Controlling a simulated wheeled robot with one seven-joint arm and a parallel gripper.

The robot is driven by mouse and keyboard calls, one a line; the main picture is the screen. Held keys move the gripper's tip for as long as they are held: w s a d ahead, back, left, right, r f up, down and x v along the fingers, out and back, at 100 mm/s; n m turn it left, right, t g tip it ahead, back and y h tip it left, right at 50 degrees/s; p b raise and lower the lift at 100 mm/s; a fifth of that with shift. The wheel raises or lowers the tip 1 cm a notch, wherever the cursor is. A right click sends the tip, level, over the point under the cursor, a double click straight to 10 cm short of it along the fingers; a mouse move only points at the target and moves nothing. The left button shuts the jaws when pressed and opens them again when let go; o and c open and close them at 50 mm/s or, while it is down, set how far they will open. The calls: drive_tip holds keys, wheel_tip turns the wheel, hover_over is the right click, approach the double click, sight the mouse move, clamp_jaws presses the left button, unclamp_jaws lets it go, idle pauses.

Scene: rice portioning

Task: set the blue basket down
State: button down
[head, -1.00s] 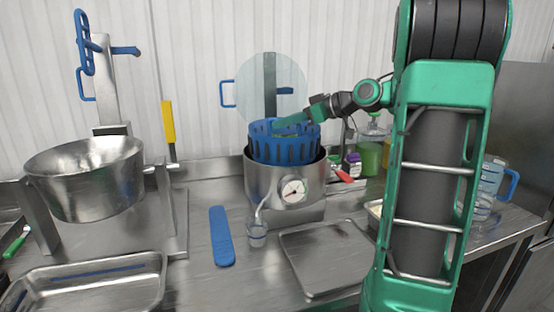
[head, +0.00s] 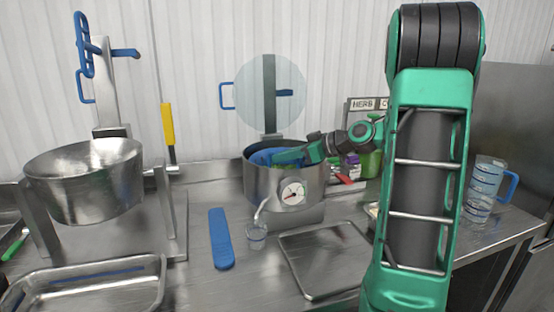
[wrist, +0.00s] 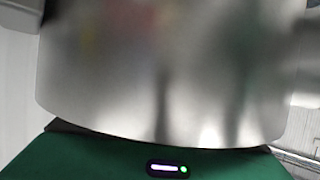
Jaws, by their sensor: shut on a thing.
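The blue basket (head: 264,157) is down inside the steel pot with the round gauge (head: 258,182) in the head view. Only a little of its blue rim and wall shows above the pot's edge. My gripper (head: 285,157) reaches in from the right at the pot's mouth and is shut on the basket. Its fingertips are partly hidden by the pot rim. The wrist view is filled by a blurred, brushed steel surface (wrist: 160,75) close up, with my green gripper body below it; the fingers and basket do not show there.
A clear round lid (head: 270,90) stands upright behind the pot. A steel bowl (head: 85,180) is on a stand at left. A blue paddle (head: 221,238), a small cup (head: 256,236) and a flat steel tray (head: 325,262) lie in front. A measuring jug (head: 482,190) stands at right.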

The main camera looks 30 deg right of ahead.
drive_tip(key=c, duration=1.8)
unclamp_jaws()
drive_tip(key=shift+c, duration=0.2)
drive_tip(key=v, duration=1.2)
